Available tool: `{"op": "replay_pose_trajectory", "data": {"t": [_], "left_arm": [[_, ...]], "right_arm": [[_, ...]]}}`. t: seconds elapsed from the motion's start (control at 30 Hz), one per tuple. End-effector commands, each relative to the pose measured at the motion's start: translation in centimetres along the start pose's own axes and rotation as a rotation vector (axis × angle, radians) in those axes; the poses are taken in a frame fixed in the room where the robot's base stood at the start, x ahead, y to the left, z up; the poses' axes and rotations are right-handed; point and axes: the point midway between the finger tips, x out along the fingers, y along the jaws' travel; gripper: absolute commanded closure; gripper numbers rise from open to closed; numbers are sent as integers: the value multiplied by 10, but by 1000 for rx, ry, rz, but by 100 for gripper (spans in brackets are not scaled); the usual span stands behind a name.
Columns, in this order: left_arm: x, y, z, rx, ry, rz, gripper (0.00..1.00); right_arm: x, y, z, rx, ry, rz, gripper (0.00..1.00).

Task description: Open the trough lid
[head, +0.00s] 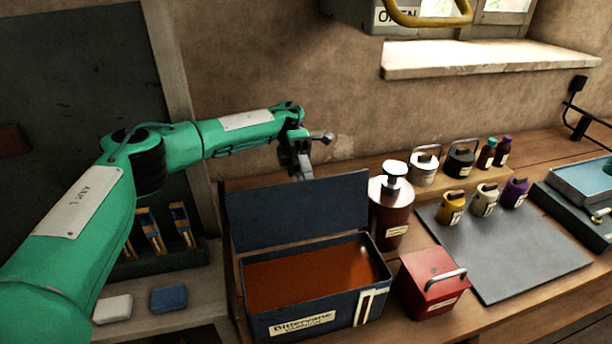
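The trough (325,310) is a dark blue box with a label on its front, standing on the wooden bench at the lower middle. Its inside shows reddish brown. Its dark lid (297,213) stands raised, roughly upright along the back edge. My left arm comes in from the left, and my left gripper (302,168) is just above and behind the lid's top edge. I see no object in it. Its fingers are small and dark, and I cannot tell whether they are apart or whether they touch the lid. My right gripper is not in view.
Right of the trough are a dark red pump bottle (391,215) and a red box with a handle (432,283). A grey mat (500,250) lies further right, with several small jars along its back. A yellow-handled object (430,15) hangs above. A sponge (169,298) lies at left.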

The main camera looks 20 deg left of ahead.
Motion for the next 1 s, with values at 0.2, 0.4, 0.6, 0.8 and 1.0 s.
{"op": "replay_pose_trajectory", "data": {"t": [0.2,0.4,0.6,0.8,1.0], "left_arm": [[-1,0,0,-3,-5,3,67],[-3,-2,-1,-2,-6,2,67],[-4,-6,-1,0,-7,3,67],[-12,-32,-1,2,-6,5,67],[-24,-75,0,2,-4,6,67]], "right_arm": [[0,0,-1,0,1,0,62],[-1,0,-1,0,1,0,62],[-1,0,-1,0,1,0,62],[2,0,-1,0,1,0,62],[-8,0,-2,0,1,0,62]]}}
